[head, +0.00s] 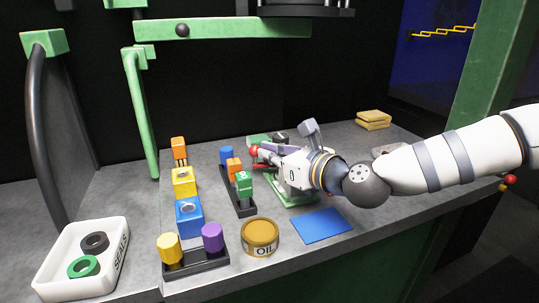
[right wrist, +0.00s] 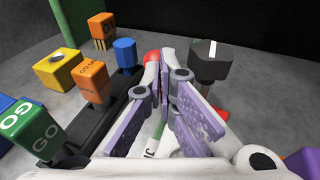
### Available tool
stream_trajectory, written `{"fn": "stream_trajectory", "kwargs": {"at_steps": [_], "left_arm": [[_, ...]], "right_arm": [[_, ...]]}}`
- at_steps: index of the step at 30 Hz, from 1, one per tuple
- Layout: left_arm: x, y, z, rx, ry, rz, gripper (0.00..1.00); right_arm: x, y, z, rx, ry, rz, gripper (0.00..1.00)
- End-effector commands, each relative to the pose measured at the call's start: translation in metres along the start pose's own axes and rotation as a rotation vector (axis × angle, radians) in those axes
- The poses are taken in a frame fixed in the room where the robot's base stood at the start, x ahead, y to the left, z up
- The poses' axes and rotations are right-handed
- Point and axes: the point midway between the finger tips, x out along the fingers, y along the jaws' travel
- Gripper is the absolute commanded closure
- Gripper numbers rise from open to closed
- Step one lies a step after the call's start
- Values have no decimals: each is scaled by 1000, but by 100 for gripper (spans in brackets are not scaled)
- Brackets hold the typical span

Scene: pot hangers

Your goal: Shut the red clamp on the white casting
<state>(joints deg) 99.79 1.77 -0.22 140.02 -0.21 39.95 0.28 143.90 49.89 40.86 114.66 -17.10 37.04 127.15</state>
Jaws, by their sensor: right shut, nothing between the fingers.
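A red ball knob (head: 254,150), which looks like part of the red clamp, shows at the left tip of my right gripper (head: 268,158) in the head view. The red knob also shows in the right wrist view (right wrist: 151,55), just beyond the fingertips. My right gripper (right wrist: 160,88) is shut and empty, its fingers over the fixture. I cannot tell whether it touches the knob. A green fixture base (head: 293,198) shows below the gripper. The white casting and most of the clamp are hidden behind my gripper, so I cannot tell the clamp's state. My left gripper is not in view.
A black rack (head: 237,203) with coloured blocks stands left of the fixture. An oil tin (head: 260,236) and a blue mat (head: 321,226) lie in front. A white seals tray (head: 49,262) is at far left. A black-topped knob (right wrist: 212,55) stands close right of the fingers.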

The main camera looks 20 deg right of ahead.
Motion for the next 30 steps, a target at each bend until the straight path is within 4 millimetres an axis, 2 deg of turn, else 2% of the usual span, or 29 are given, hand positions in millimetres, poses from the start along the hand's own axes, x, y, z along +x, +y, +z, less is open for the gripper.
{"fn": "stream_trajectory", "kwargs": {"at_steps": [8, 30], "left_arm": [[0, 0, 0, 0, 1, 0, 100], [-4, 0, -1, 0, 8, 0, 100]], "right_arm": [[0, 0, 0, 1, 0, -6, 100], [6, 2, 1, 30, 1, -154, 100]]}}
